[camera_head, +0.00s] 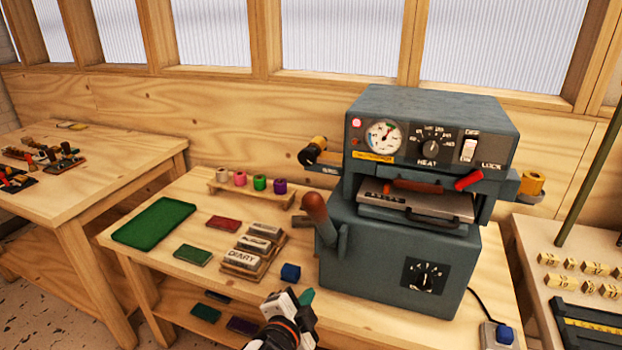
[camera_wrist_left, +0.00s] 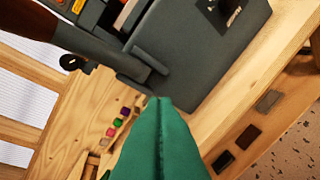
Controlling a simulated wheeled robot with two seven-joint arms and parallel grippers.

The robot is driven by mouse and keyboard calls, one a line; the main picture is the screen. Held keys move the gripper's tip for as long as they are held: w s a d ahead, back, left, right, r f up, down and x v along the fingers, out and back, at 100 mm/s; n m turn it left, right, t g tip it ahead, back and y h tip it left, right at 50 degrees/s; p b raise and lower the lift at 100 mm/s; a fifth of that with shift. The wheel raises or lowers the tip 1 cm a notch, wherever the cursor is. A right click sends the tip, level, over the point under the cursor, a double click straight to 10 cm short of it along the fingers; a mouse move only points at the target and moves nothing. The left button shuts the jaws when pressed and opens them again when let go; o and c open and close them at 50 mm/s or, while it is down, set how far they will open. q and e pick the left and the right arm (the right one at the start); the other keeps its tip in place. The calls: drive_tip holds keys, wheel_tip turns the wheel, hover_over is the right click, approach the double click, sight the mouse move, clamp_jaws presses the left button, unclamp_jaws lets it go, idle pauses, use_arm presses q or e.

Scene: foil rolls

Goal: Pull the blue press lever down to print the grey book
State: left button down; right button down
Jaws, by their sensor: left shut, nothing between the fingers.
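The blue-grey press (camera_head: 400,265) stands on the wooden bench. Its lever (camera_head: 328,234) rises on the press's left side and leans up and left to a brown knob (camera_head: 314,206). The lever shaft (camera_wrist_left: 95,50) and the brown knob (camera_wrist_left: 28,18) also show in the wrist view. A grey plate with a handle (camera_head: 418,208) sits in the press opening; I cannot make out a grey book there. My left gripper (camera_head: 305,297) is shut and empty, below the lever and apart from it. Its green fingers (camera_wrist_left: 158,135) are together in the wrist view. My right gripper is not in view.
Stacked title blocks (camera_head: 255,248), red and green books, a green mat (camera_head: 154,222) and a foil roll rack (camera_head: 250,195) occupy the bench to the left.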

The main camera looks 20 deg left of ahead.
use_arm(q)
drive_tip(key=w+d+r+m+t+h, duration=0.3)
drive_tip(key=d+r+m+h, duration=0.2)
drive_tip(key=r+m, duration=0.4)
drive_tip(key=w+d+r+m+t+h, duration=0.3)
drive_tip(key=d+r+m+h, duration=0.3)
drive_tip(key=r, duration=0.6)
drive_tip(key=s+d+r+m+g+h, duration=0.1)
drive_tip(key=d+r+m+g+h, duration=0.25)
drive_tip(key=m+g, duration=0.6)
drive_tip(key=s+d+r+m+g+h, duration=0.15)
drive_tip(key=d+m+g, duration=0.25)
drive_tip(key=m, duration=1)
drive_tip(key=s+d+r+m+g+h, duration=0.1)
drive_tip(key=d+r+m+g+h, duration=0.2)
drive_tip(key=m+g, duration=0.55)
drive_tip(key=w+a+m+t+y, duration=0.3)
drive_tip(key=w+a+m+y, duration=0.2)
drive_tip(key=a+m+y, duration=0.6)
drive_tip(key=a+r+m+y, duration=0.1)
drive_tip(key=a+r+y, duration=0.2)
drive_tip(key=a, duration=0.4)
drive_tip(key=a+r+m+t+y, duration=0.1)
drive_tip(key=a+r+y, duration=0.3)
drive_tip(key=a, duration=0.3)
drive_tip(key=shift+r, duration=0.3)
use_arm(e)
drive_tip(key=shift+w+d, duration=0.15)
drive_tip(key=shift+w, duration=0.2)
